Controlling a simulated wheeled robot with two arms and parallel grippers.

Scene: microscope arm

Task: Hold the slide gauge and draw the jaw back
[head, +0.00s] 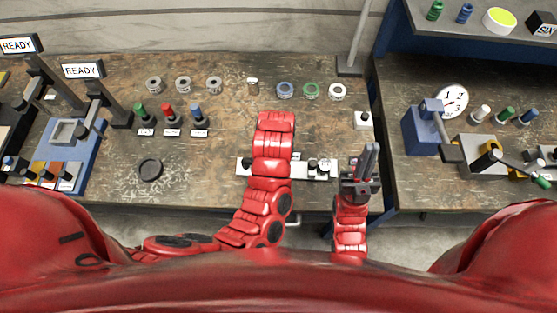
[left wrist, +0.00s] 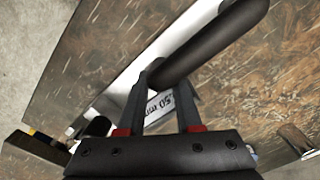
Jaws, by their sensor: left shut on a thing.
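The slide gauge is a pale flat bar (head: 315,172) with black knobs, lying near the bench's front edge in the head view. My left arm crosses over its middle and hides part of it and the left gripper. In the left wrist view, my left gripper (left wrist: 163,88) is shut on a long black handle (left wrist: 215,40), which leans away to the upper right. A white label reading "50 mm" shows between the fingers, and the pale bar runs behind. My right gripper (head: 369,160) is just right of the gauge, fingers pointing away from me; their gap is unclear.
A black round puck (head: 150,170) lies on the bench to the left. Several rings and coloured knobs stand further back. A white block with a black knob (head: 363,120) is beyond my right gripper. A side bench with a blue device (head: 422,130) is at right.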

